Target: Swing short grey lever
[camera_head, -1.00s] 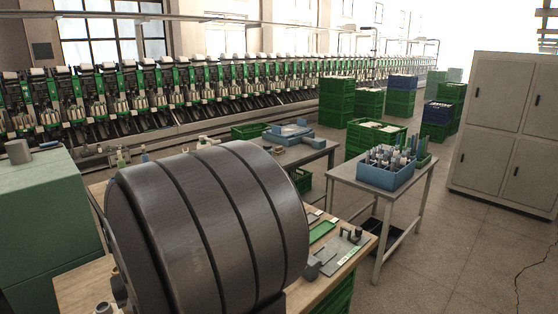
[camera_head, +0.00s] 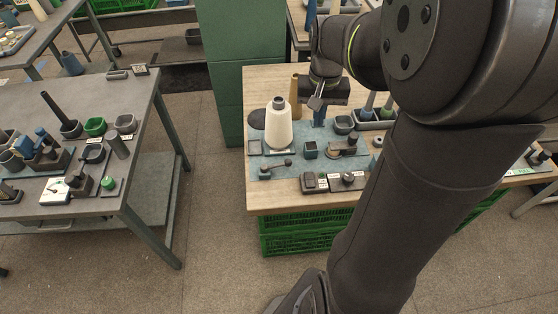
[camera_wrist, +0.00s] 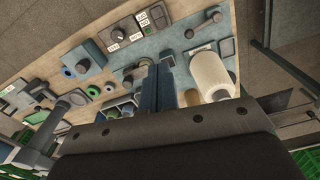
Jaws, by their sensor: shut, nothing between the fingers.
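A short grey lever (camera_head: 275,168) lies on the blue-grey mat at the front left of the wooden bench. The cone (camera_head: 278,128) stands upright behind the lever in the head view. My gripper (camera_head: 319,118) points down over the bench, right of the cone and behind the lever, apart from the lever. In the wrist view its bluish fingers (camera_wrist: 156,75) are together with nothing between them.
A panel with a dark knob (camera_head: 348,179) and labels sits at the bench's front edge. A brown cone (camera_head: 295,90) stands behind. A grey table (camera_head: 110,190) is at left across open floor.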

